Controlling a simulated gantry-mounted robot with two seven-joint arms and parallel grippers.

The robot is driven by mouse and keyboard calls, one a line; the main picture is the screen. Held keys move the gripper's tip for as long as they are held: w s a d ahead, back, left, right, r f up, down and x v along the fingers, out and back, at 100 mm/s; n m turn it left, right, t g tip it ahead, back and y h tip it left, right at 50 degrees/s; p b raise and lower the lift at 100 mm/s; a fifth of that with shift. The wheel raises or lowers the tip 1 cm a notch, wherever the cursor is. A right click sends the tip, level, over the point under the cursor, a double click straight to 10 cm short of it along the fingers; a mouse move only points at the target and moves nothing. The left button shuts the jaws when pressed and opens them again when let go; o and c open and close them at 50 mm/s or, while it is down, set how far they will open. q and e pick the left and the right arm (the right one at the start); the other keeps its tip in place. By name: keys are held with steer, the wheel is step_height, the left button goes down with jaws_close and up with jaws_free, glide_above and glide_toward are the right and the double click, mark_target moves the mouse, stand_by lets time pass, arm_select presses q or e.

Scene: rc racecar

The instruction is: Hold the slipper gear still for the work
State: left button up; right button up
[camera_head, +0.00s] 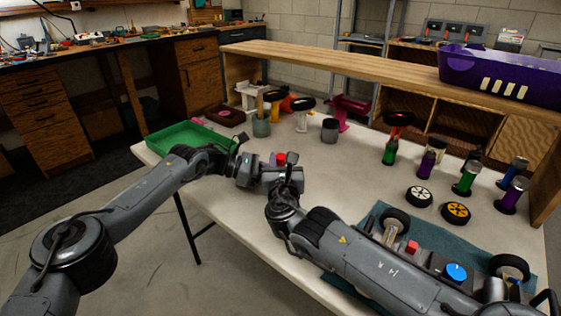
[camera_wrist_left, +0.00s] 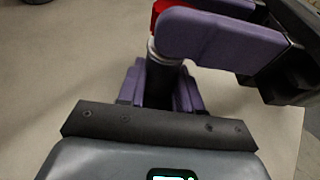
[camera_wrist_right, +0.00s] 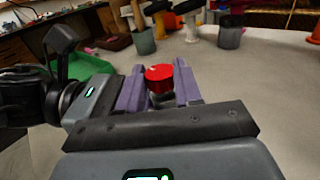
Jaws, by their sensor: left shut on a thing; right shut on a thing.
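A red-topped piece (camera_head: 281,158) is held above the white table between my two grippers. In the right wrist view its round red cap (camera_wrist_right: 158,78) sits between the purple fingers of my right gripper (camera_wrist_right: 160,88). In the left wrist view its dark body with a silver ring (camera_wrist_left: 160,62) is between the purple fingers of my left gripper (camera_wrist_left: 160,92), and the right gripper's fingers cross above, close to it. Both grippers are shut on this piece. I cannot tell whether it is the slipper gear; the grippers hide much of it.
A green tray (camera_head: 195,146) lies at the table's left edge. The car chassis (camera_head: 455,272) lies on a teal mat at the right, partly behind my right arm. Loose wheels (camera_head: 456,212) and several upright coloured cylinders (camera_head: 466,178) stand at the right. The table's middle is bare.

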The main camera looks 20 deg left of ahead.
steer(key=shift+d+n+g+y, duration=0.1)
steer(key=shift+n+g+y, duration=0.3)
steer(key=shift+n+y, duration=0.45)
steer(key=shift+y, duration=0.45)
steer(key=shift+s, duration=0.1)
steer(key=o, duration=1)
steer(key=shift+o, duration=0.2)
steer(key=shift+v, duration=0.75)
steer(key=v, duration=1)
steer(key=shift+s+r, duration=0.1)
steer(key=shift+s, duration=0.1)
